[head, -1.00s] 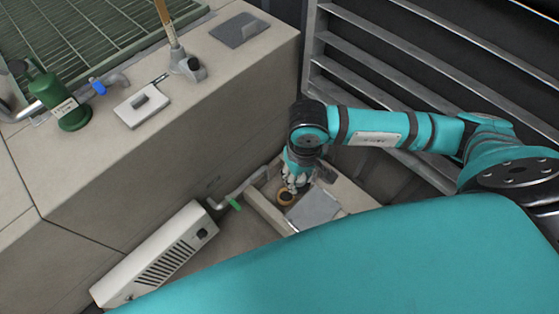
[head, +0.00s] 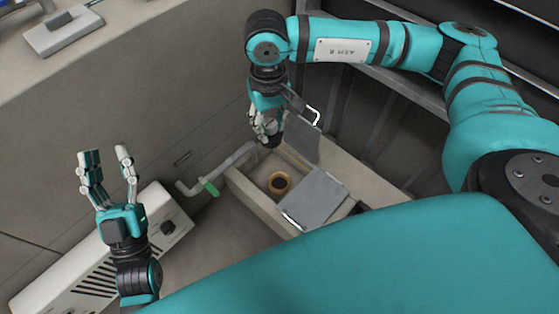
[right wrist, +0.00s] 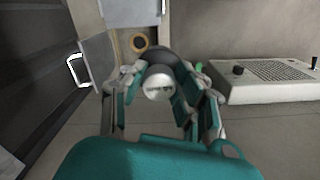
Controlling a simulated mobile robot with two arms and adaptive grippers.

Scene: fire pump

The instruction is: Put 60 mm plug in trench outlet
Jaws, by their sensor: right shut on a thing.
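The trench outlet is a brass-coloured ring with a dark hole (head: 279,183) in the floor of an open trench box; it also shows in the right wrist view (right wrist: 139,42). My right gripper (head: 268,132) is above the box, apart from the ring and up-left of it in the head view. It is shut on the plug, a dark round piece with a pale, labelled end face (right wrist: 158,88). In the head view the fingers hide most of the plug. My left gripper (head: 105,165) is open and empty, fingers pointing up, left of the box.
The trench box (head: 255,203) has a flat grey cover (head: 316,197) and a raised grey flap with a handle (head: 302,139) close to my right gripper. A pipe with a green handle (head: 210,187) enters at the left. A vented white heater-like unit (head: 85,262) stands behind my left gripper.

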